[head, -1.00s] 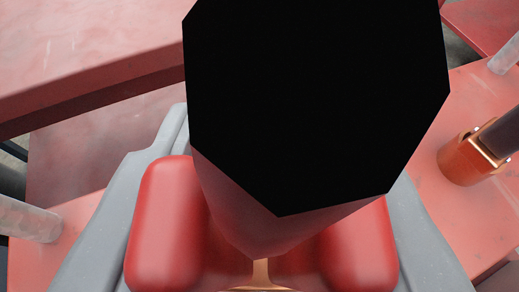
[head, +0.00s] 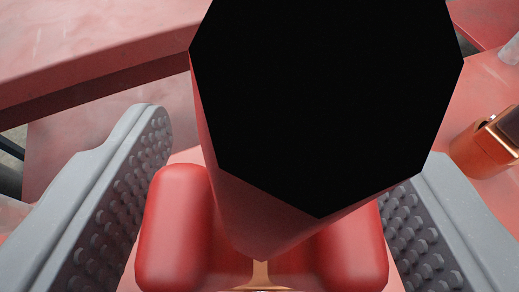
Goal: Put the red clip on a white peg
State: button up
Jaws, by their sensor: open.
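The red clip (head: 178,225) fills the lower middle of the head view, with two rounded red lobes and a copper-coloured strip between them. A tapered red body, seemingly part of it, rises toward the camera and ends in a large black face that blocks the centre. My gripper (head: 262,215) is open, with one grey studded finger on each side of the clip and gaps beside the lobes. Part of a pale peg (head: 510,50) shows at the upper right edge. Whether the clip is around a peg is hidden.
A reddish beam (head: 90,60) crosses the upper left. A copper-coloured collar (head: 478,152) with a dark rod stands close to the right finger. A pinkish-red surface lies below.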

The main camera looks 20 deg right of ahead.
jog(key=b+v, duration=0.3)
jog(key=v, duration=1)
jog(key=shift+s, duration=0.35)
jog(key=shift+a, duration=0.15)
jog(key=w+a+r+n+t+y, duration=0.1)
jog(key=a+r, duration=0.4)
jog(key=r, duration=0.8)
jog(key=w+a+r+n+t+y, duration=0.1)
jog(key=a+r, duration=0.4)
jog(key=r, duration=0.8)
jog(key=s+a+r+y, duration=0.1)
jog(key=s+r, duration=0.3)
jog(key=r, duration=0.3)
jog(key=s+a+r+n, duration=0.1)
jog(key=s+a+r, duration=0.1)
jog(key=s+r, duration=0.3)
jog(key=s+a+r+n+y, duration=0.1)
jog(key=s+r, duration=0.3)
jog(key=r, duration=0.6)
jog(key=shift+s+a+r+t+y, duration=0.3)
jog(key=shift+a+t, duration=0.1)
jog(key=shift+a, duration=0.25)
